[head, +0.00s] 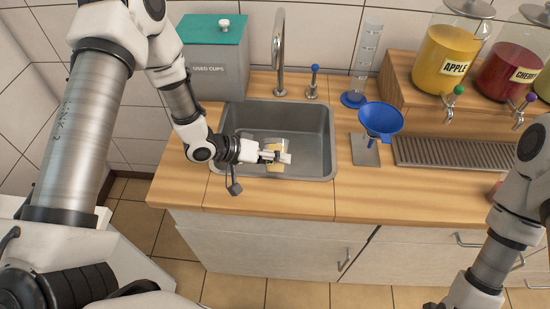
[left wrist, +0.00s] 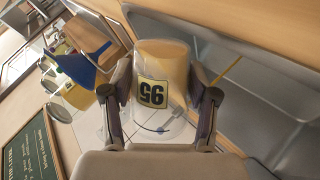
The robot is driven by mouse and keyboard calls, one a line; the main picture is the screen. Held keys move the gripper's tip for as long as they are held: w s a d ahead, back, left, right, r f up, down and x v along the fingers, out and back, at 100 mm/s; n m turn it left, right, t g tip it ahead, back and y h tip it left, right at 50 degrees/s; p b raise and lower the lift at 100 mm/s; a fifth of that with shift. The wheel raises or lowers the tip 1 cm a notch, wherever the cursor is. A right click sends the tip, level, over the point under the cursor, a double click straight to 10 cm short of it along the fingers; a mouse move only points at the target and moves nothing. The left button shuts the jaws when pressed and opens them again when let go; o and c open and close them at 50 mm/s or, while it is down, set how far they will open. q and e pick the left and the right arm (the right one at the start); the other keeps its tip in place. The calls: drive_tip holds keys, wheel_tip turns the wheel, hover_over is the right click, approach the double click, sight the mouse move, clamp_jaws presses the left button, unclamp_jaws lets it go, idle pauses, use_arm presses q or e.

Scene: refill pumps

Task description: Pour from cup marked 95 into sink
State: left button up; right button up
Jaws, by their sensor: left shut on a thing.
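My left gripper (head: 284,157) is over the sink (head: 322,128), shut on a clear cup (head: 273,144) with yellowish contents. In the left wrist view, the cup (left wrist: 177,122) sits between the two fingers (left wrist: 158,97). Its yellow label reads 95 and is upside down in that picture. The yellowish contents (left wrist: 163,60) lie toward the top of that picture. The cup's exact tilt is hard to tell. My right arm shows at the right, but its gripper is out of view.
A tall faucet (head: 279,60) and a blue-topped tap (head: 313,82) stand behind the sink. A grey used-cups bin (head: 213,75) is at the back left. A blue funnel (head: 381,119) on a stand is just right of the sink, with a graduated cylinder (head: 368,48) behind it.

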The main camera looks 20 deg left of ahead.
use_arm(q)
drive_tip(key=shift+r+p, duration=0.2)
drive_tip(key=shift+p, duration=0.25)
drive_tip(key=shift+f, duration=0.1)
drive_tip(key=shift+w+a+f+g, duration=0.1)
drive_tip(key=shift+w+f+g, duration=0.15)
drive_tip(key=shift+f, duration=0.25)
drive_tip(key=shift+s, duration=0.1)
